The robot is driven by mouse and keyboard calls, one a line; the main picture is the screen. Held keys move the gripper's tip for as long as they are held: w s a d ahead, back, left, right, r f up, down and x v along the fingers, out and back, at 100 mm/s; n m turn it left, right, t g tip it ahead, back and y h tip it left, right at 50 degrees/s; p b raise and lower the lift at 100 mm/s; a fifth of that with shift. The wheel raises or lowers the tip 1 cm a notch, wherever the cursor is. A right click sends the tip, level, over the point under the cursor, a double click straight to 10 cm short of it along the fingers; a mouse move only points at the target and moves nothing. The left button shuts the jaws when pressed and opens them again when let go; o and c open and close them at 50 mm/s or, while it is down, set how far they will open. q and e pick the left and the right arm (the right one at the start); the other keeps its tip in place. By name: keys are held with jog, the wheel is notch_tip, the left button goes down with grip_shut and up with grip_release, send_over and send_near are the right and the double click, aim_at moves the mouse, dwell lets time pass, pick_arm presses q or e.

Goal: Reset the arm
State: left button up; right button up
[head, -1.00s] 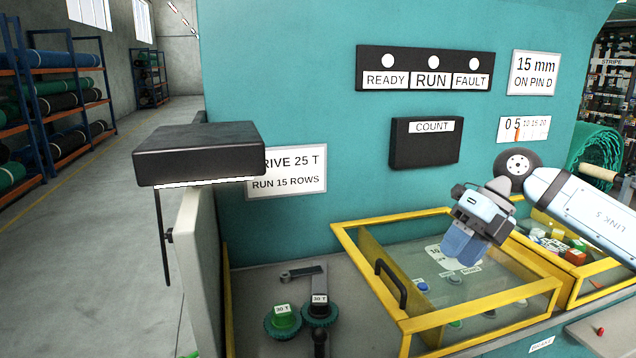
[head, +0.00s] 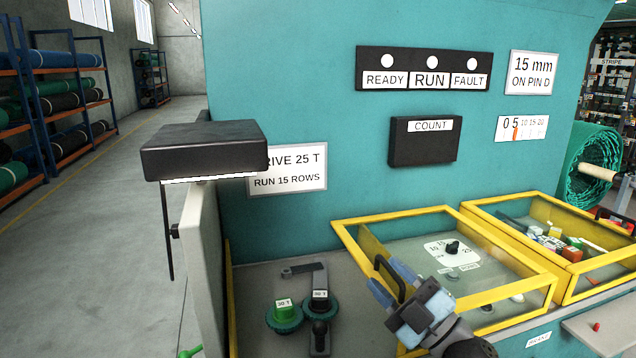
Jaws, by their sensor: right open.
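My right gripper (head: 385,284) is low in the head view, in front of the yellow-framed clear guard (head: 480,290). My right arm comes in from the bottom edge and hides part of the guard's front left. My left gripper is not in view.
Behind the clear guard is a dial (head: 452,248). A second yellow-framed box (head: 500,207) holds loose parts on the right. Two gears marked 30 T, one green (head: 284,315), sit at left. A black lamp-like box (head: 203,150) juts out at upper left.

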jog(key=s+d+f+m+g+h, duration=0.1)
jog(key=s+d+f+m+h, duration=0.2)
jog(key=d+f+m+h, duration=0.35)
jog(key=s+d+f+m+h, duration=0.4)
jog(key=f+m+h, duration=0.5)
jog(key=f, duration=0.1)
jog(key=s+d+f+m+g, duration=0.1)
jog(key=s+d+f+g, duration=0.1)
jog(key=s+f+g, duration=0.35)
jog(key=s+d+f+m+g+h, duration=0.1)
jog(key=s+f+g, duration=0.15)
jog(key=s, duration=0.65)
jog(key=s+d+f+m+g, duration=0.1)
jog(key=s+d+f+g, duration=0.1)
jog(key=s+f+g, duration=0.45)
jog(key=w+a+t+y+p, duration=0.3)
jog(key=w+a+t+p, duration=0.2)
jog(key=t+p, duration=0.5)
jog(key=shift+a+n+p, duration=0.35)
jog(key=shift+a+p, duration=0.45)
jog(key=shift+a, duration=0.2)
jog(key=shift+f, duration=0.1)
